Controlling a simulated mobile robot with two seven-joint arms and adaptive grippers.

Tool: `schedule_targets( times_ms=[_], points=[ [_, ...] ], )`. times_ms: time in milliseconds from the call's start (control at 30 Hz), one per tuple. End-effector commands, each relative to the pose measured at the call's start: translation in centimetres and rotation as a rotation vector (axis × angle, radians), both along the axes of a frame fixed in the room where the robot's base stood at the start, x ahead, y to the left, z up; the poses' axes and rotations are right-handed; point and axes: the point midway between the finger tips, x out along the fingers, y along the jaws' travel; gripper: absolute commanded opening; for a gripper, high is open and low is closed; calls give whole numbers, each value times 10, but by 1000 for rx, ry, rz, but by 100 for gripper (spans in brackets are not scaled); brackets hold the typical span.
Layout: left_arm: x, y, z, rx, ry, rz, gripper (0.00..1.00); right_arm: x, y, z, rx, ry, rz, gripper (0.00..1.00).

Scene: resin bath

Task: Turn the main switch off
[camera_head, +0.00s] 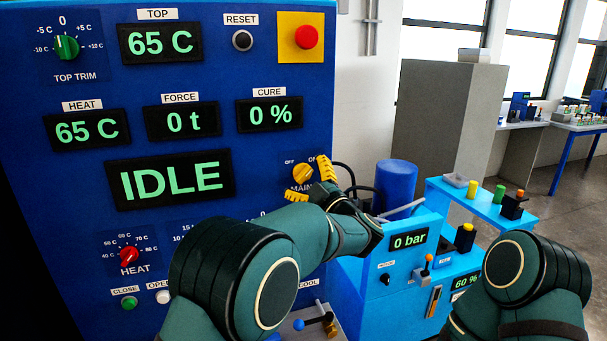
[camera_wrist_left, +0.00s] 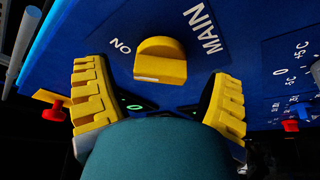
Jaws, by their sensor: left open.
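The main switch is a yellow rotary knob (camera_head: 302,174) on the blue control panel, between OFF and ON labels and above a MAIN label partly hidden by my gripper. The knob also shows in the left wrist view (camera_wrist_left: 160,58), with a pale line along its lower edge. My left gripper (camera_head: 312,181) is open at the knob, its yellow ribbed fingers spread. In the left wrist view its fingers (camera_wrist_left: 158,75) stand to either side of the knob, with a gap on both sides. I cannot tell from the head view which label the knob points to. My right gripper is out of view.
The panel display reads IDLE (camera_head: 170,181). A red button on a yellow plate (camera_head: 306,37) and a black RESET button (camera_head: 242,41) sit above the switch. A blue unit with a 0 bar display (camera_head: 409,241) stands to the right, near a blue cylinder (camera_head: 396,183).

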Motion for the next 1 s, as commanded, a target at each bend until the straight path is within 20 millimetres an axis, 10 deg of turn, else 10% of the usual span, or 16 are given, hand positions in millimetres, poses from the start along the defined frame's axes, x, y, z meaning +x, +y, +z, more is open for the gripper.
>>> schedule_targets(
  times_ms=[433,667,1000],
  points=[
    [9,6,3,1,0,0,83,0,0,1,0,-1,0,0],
    [9,6,3,1,-1,-1,14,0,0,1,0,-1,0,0],
    [9,6,2,-35,-11,-1,14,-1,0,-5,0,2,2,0]
  ],
)
